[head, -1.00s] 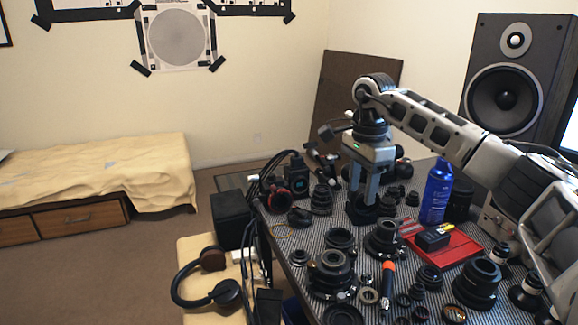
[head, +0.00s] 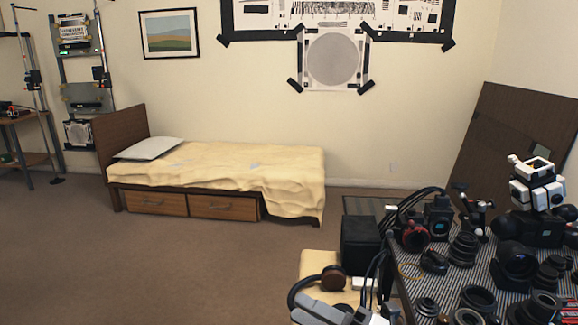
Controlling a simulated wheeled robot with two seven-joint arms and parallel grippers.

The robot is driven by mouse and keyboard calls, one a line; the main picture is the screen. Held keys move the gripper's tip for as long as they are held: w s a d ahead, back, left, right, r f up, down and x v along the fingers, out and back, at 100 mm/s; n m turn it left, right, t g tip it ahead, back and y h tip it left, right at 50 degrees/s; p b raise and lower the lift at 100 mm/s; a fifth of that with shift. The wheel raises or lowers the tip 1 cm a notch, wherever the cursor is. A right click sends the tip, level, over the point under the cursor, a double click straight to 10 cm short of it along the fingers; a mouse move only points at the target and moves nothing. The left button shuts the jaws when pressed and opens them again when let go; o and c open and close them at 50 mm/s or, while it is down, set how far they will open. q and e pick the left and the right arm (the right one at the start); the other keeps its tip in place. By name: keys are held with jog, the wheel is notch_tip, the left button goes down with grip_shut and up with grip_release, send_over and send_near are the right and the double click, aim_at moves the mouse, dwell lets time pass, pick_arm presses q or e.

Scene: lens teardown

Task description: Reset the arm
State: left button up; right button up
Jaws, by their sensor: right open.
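My right gripper (head: 312,308) shows at the bottom edge of the head view, as pale grey parts cut off by the frame. It is open, and I see nothing held in it. It overlaps the headphones in the picture, left of the table; whether it touches them I cannot tell. The rest of the right arm is out of view. My left gripper is not in view.
The table (head: 424,282) at the lower right is crowded with lenses and camera parts. A white and black device (head: 538,184) stands there. Headphones (head: 333,278) lie on a yellow surface. The carpet (head: 150,265) is clear before the bed (head: 230,170).

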jog(key=s+d+f+m+h, duration=0.3)
jog(key=s+f+m+h, duration=0.1)
jog(key=m, duration=0.6)
jog(key=s+d+f+m+t+h, duration=0.1)
jog(key=s+d+f+m+h, duration=0.3)
jog(key=f+m, duration=0.5)
jog(key=s+d+f+m+h, duration=0.3)
jog(key=s+f+m+h, duration=0.2)
jog(key=m, duration=0.7)
jog(key=shift+s+d+f+h, duration=0.25)
jog(key=shift+s+f+h, duration=0.1)
jog(key=shift+f+h, duration=0.7)
jog(key=shift+r, duration=0.1)
